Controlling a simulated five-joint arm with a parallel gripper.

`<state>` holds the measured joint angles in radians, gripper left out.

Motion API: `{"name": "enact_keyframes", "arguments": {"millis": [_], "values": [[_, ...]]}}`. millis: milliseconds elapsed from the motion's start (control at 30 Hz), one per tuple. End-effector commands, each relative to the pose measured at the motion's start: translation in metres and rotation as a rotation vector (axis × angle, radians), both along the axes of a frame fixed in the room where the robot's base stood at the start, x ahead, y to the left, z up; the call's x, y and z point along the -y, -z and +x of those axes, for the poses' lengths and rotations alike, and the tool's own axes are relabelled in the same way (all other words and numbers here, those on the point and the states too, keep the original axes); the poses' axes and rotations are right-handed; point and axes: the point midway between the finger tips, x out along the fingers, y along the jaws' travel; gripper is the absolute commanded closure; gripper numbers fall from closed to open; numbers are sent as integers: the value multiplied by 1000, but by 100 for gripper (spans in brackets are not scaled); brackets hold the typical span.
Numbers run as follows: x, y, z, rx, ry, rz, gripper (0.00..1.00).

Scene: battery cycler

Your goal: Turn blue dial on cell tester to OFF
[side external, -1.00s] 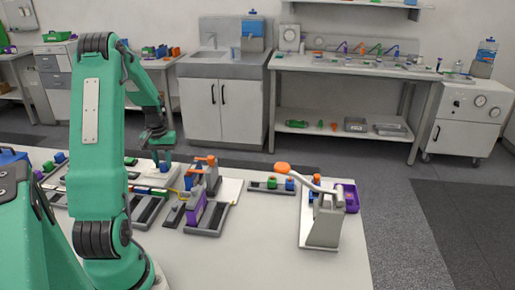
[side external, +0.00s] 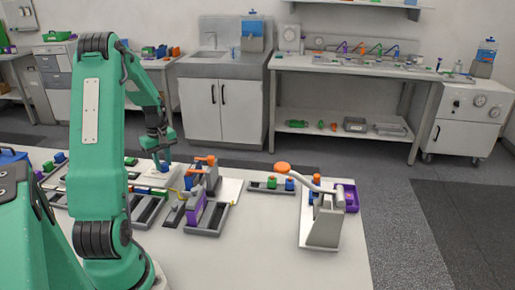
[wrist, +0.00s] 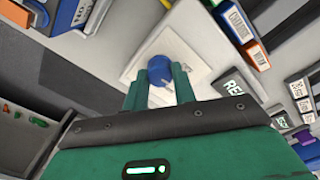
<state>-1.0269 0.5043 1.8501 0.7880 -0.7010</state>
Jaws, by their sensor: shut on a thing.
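The blue dial (wrist: 160,70) sits on the pale face plate (wrist: 178,38) of the cell tester in the wrist view. My gripper (wrist: 158,88) is shut on the dial, with one green finger on each side of it. A small light pointer mark shows at the dial's lower right edge. In the side view my gripper (side external: 161,165) reaches down to the tester among the devices on the bench. The dial is too small there to make out clearly. No OFF label can be read near the dial.
In the side view, a lever press (side external: 323,225) stands at the bench's right; the front of the bench is clear.

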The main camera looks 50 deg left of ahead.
Motion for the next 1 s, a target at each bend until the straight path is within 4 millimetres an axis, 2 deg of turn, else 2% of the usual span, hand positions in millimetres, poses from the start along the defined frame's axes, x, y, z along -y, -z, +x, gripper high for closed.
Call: {"name": "enact_keyframes", "arguments": {"millis": [533, 767, 1000], "values": [[-1, -2, 0, 1, -485, 2, 96], [-1, -2, 0, 1, -601, 2, 96], [-1, -2, 0, 1, -644, 2, 96]]}}
